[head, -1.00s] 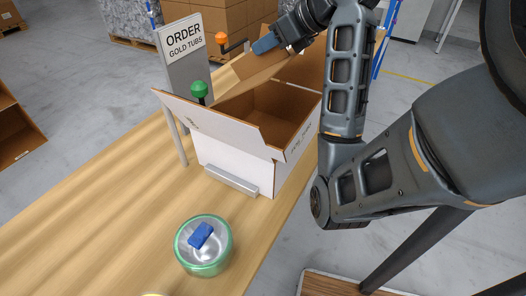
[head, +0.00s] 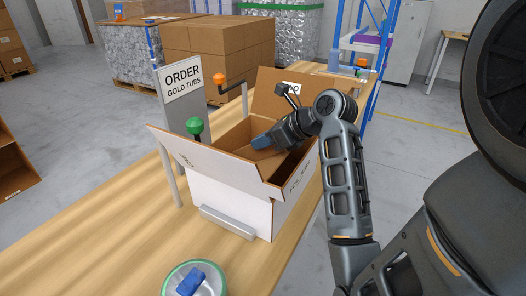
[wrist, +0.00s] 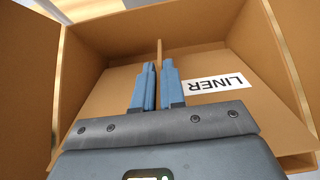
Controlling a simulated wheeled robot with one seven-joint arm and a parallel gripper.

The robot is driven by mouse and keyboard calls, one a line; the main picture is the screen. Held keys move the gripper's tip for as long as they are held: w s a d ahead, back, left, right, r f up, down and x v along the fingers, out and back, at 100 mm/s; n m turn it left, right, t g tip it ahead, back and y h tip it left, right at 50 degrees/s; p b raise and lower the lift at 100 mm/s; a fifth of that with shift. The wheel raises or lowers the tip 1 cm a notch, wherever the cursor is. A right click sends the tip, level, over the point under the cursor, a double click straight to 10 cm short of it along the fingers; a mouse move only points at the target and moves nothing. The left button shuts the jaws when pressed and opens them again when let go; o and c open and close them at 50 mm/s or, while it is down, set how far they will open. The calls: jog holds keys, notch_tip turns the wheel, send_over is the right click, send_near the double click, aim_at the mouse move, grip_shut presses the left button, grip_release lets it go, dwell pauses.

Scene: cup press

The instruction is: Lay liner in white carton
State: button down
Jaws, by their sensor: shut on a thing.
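The white carton (head: 228,199) stands open on the wooden table, its flaps spread and its inside brown. My gripper (head: 262,142) reaches into its opening from the right. In the wrist view, my gripper (wrist: 151,85) has its blue fingers shut on a thin upright tab of the brown liner (wrist: 120,82), which bears a white LINER label. The carton's brown walls (wrist: 285,60) rise around the liner. In the head view, the liner (head: 257,155) shows partly below the fingers, inside the opening. Whether it touches the carton's bottom I cannot tell.
A clear tub with a green rim (head: 194,281) and a blue piece (head: 191,280) stands at the front. A grey order sign (head: 185,100), a green knob (head: 194,127) and an orange-knobbed crank (head: 219,79) are behind the carton. The table's left part is clear.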

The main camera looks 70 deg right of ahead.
aim_at(263, 159)
notch_tip(263, 159, down, 3)
dwell(0.3)
jog(key=c, duration=1.2)
grip_release()
jog(key=shift+f, duration=0.1)
jog(key=p+v, duration=0.1)
jog(key=v, duration=1.1)
jog(key=shift+d, duration=0.1)
